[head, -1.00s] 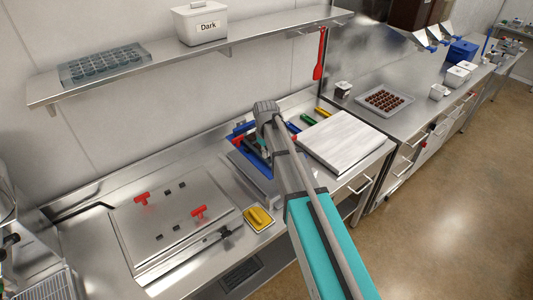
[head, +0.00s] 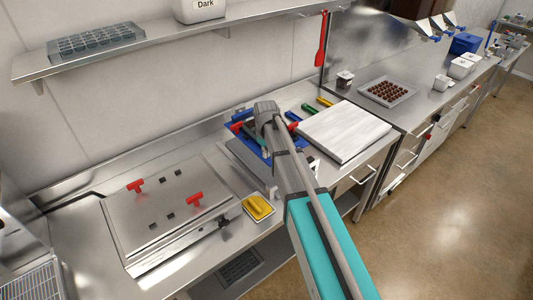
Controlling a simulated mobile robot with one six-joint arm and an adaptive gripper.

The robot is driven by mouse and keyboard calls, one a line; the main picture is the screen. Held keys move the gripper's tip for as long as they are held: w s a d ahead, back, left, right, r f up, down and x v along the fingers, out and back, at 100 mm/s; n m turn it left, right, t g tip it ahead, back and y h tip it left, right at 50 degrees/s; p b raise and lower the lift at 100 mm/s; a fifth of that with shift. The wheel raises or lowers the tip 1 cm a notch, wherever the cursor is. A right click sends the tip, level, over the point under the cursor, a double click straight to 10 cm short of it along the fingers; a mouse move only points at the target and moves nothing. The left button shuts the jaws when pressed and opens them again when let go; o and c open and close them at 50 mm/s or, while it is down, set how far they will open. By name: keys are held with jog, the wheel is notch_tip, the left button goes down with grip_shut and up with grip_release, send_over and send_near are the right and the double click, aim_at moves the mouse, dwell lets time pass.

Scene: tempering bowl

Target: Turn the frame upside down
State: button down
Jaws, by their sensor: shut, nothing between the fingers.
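A blue-edged, frame-like piece (head: 240,126) lies on the steel counter at the middle, largely covered by my arm. I cannot tell its exact shape or which way up it is. My gripper (head: 262,143) is a small dark shape just below the grey wrist, over this piece. Its fingers are mostly hidden; it is shut and holds nothing. I cannot tell whether it touches the blue piece. A grey metal block or ledge (head: 246,163) shows just in front of it.
A steel panel with two red handles (head: 166,209) is at left. A yellow item in a small tray (head: 258,207) is near the front edge. A pale board (head: 343,131) lies to the right, with coloured-handled tools (head: 308,110) behind it. A shelf (head: 150,54) runs above.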

jog(key=shift+f+b, duration=1.1)
jog(key=shift+f, duration=0.25)
jog(key=shift+d+f, duration=0.1)
jog(key=shift+d, duration=0.1)
